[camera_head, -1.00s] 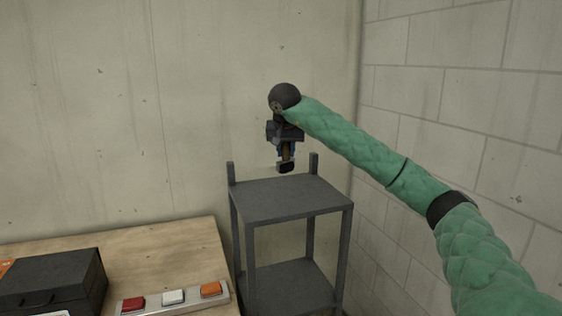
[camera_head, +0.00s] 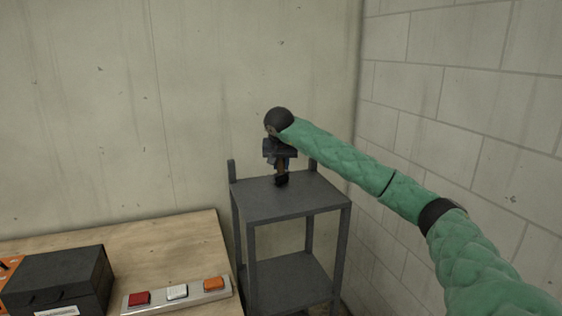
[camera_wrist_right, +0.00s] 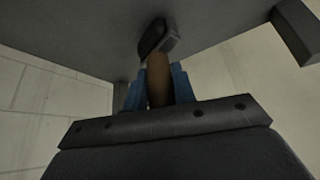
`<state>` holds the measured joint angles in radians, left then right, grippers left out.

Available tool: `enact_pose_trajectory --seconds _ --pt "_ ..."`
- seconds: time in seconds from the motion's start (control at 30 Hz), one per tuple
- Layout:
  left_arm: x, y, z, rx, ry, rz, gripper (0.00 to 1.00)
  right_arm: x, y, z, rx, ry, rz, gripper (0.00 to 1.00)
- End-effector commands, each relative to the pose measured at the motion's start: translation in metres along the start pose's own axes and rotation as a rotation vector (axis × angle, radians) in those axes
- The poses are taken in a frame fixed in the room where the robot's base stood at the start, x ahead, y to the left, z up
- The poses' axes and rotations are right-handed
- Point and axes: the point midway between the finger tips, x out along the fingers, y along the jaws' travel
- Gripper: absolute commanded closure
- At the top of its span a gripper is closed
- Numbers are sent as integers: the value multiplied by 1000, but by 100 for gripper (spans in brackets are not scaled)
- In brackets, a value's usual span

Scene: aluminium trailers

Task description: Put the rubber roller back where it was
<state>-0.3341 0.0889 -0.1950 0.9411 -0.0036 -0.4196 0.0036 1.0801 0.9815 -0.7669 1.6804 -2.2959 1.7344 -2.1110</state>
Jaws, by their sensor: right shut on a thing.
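The rubber roller has a brown handle and a dark head (camera_wrist_right: 152,38). The brown handle (camera_wrist_right: 158,80) is between the blue fingers of my right gripper (camera_wrist_right: 160,92), which is shut on it. In the head view my right gripper (camera_head: 281,165) points down over the top shelf of the grey stand (camera_head: 315,193), with the roller's dark head (camera_head: 281,181) lowest. The head is at or just above the shelf; I cannot tell if it touches. My left gripper is not in view.
A wooden table (camera_head: 150,246) stands left of the stand. On it are a black box (camera_head: 60,275) and a strip with red, white and orange buttons (camera_head: 177,292). A block wall (camera_head: 450,90) is close on the right. The rest of the top shelf is clear.

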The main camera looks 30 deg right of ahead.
Motion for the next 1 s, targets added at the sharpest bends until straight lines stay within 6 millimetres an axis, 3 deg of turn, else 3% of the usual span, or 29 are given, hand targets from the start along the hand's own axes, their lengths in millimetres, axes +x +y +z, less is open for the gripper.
enact_pose_trajectory --seconds 0.33,0.37,0.47,0.87,1.0 --pt "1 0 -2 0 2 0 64 2 0 1 0 1 0 100" --pt "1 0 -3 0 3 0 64 3 0 2 0 0 0 72" --pt "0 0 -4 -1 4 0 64 2 0 1 0 0 0 52" --pt "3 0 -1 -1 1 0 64 -2 0 0 1 1 -1 52" --pt "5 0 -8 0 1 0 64 -17 0 0 1 2 -3 52"
